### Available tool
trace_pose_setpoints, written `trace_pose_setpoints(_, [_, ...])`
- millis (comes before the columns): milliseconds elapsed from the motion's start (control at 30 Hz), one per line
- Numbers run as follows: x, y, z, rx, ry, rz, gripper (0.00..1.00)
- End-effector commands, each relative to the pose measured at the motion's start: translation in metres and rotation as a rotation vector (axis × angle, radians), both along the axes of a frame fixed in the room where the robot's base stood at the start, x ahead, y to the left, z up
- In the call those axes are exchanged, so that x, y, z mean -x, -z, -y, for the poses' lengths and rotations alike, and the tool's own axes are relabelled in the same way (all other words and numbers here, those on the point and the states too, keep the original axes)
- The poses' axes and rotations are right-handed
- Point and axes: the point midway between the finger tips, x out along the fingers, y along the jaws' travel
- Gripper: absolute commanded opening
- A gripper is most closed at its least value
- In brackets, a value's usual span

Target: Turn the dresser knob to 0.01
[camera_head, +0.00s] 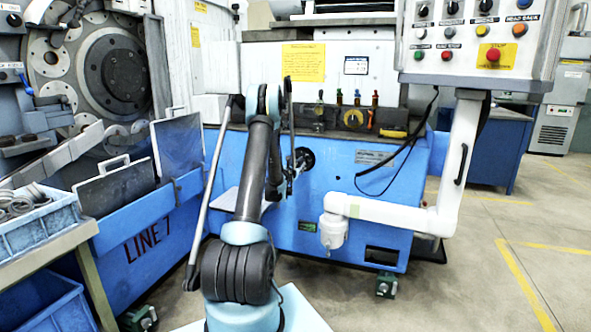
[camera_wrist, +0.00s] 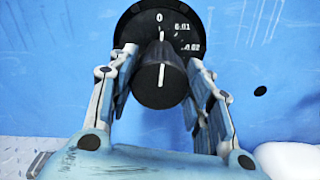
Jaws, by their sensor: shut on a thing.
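The dresser knob (camera_wrist: 160,85) is black with a white pointer line, in front of a round black dial plate (camera_wrist: 140,20) marked 0, 0.01 and 0.02. The pointer is upright and lines up roughly with the 0; the 0.01 mark is up and to the right. My gripper (camera_wrist: 161,62) has one finger on each side of the knob and is shut on it. The finger pads are partly hidden. In the head view the dial plate (camera_head: 306,157) shows on the blue machine front, and my arm hides part of the knob and gripper.
A white jointed arm (camera_head: 390,213) carries a control panel (camera_head: 478,38) on the right. Small coloured levers (camera_head: 357,97) stand above the dial. A blue bin of rings (camera_head: 35,218) is at left. Floor at right is free.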

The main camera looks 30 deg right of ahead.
Motion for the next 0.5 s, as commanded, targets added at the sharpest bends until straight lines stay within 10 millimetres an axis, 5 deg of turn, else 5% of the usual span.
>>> trace_pose_setpoints(500, [0.0002, 0.0006, -0.0003, -0.255, -0.002, 0.298, 0.22])
